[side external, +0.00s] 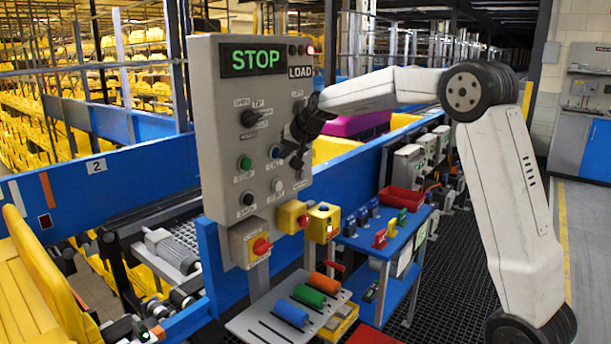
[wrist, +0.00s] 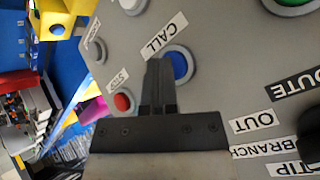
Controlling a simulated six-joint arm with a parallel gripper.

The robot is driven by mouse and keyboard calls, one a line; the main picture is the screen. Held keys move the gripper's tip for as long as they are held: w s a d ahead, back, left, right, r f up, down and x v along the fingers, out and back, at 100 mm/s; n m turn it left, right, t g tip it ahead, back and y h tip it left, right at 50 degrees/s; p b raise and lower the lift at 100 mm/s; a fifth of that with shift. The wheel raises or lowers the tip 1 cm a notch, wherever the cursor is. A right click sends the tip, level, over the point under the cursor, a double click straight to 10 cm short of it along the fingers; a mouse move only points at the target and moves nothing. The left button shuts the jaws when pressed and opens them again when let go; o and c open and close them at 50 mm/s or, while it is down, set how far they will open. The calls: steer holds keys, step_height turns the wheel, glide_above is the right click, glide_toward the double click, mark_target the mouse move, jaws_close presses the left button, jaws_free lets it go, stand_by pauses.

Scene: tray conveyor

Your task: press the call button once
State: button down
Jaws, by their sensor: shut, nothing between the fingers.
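The call button is a blue round button in a grey ring (wrist: 179,65), beside a CALL label (wrist: 165,36) on the panel in the wrist view. In the side external view it shows as a small blue button (side external: 275,152) in the middle of the grey panel (side external: 217,150). My gripper (side external: 296,163) is shut and empty, just in front of the panel, to the right of the blue button. In the wrist view the closed fingertips (wrist: 157,62) overlap the left part of the button's ring. I cannot tell whether they touch anything.
A red button (wrist: 123,102) sits close to the fingers in the wrist view. Green (side external: 245,163) and white (side external: 277,185) buttons and a selector knob (side external: 254,117) are nearby. A lit STOP display (side external: 252,60) tops the panel. A yellow box with a red knob (side external: 293,217) sits below.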

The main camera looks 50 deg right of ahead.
stand_by(0.6)
steer(key=shift+s, duration=0.85)
steer(key=shift+s, duration=0.1)
steer(key=shift+s, duration=2.4)
steer(key=s+a+f+n+g, duration=0.3)
steer(key=s+a+f, duration=0.5)
steer(key=s+f, duration=0.3)
steer(key=s+a+f+n+g+y, duration=0.1)
steer(key=s+a+f+n+g, duration=0.2)
steer(key=s+a+f, duration=0.6)
step_height(320, 180, down, 2)
steer(key=s+n, duration=0.2)
steer(key=shift+a+n, duration=0.3)
